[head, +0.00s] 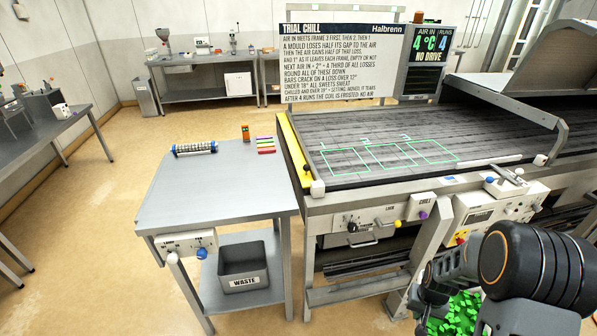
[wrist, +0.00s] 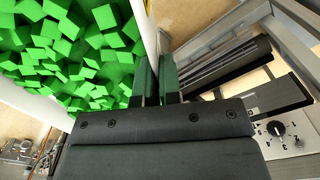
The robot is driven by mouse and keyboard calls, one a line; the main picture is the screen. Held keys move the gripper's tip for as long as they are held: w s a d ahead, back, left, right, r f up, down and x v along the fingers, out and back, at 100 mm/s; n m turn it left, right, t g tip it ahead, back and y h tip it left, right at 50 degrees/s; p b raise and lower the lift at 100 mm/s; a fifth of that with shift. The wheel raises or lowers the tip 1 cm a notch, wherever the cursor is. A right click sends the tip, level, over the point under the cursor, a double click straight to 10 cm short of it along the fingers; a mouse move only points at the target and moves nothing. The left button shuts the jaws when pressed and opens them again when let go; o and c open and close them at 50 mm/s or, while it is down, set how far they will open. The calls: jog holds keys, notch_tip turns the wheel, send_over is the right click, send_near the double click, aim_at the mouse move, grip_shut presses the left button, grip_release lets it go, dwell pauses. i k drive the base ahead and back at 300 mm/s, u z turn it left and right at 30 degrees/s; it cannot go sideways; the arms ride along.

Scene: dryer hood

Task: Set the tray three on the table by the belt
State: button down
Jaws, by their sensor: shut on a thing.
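The grey table (head: 220,190) stands left of the belt (head: 480,150) in the head view. My gripper (wrist: 158,82) is at the lower right of the head view, in front of the belt machine. In the wrist view its fingers are shut on the white wall of a container (wrist: 147,28) filled with green cubes (wrist: 75,50). The cubes also show at the bottom of the head view (head: 458,314). Most of the container is hidden by my arm or cut off, and no number on it is visible. Green outlined places (head: 390,155) on the belt look empty.
On the table are a striped cylinder (head: 195,148), an orange block (head: 245,132) and coloured strips (head: 265,145) at the back. Its front and middle are clear. A waste bin (head: 243,267) sits on the lower shelf. A sign (head: 338,60) stands behind the belt.

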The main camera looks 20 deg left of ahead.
aim_at(236, 185)
jog(key=z, duration=1.95)
jog(key=k, duration=2)
jog(key=u, duration=1.3)
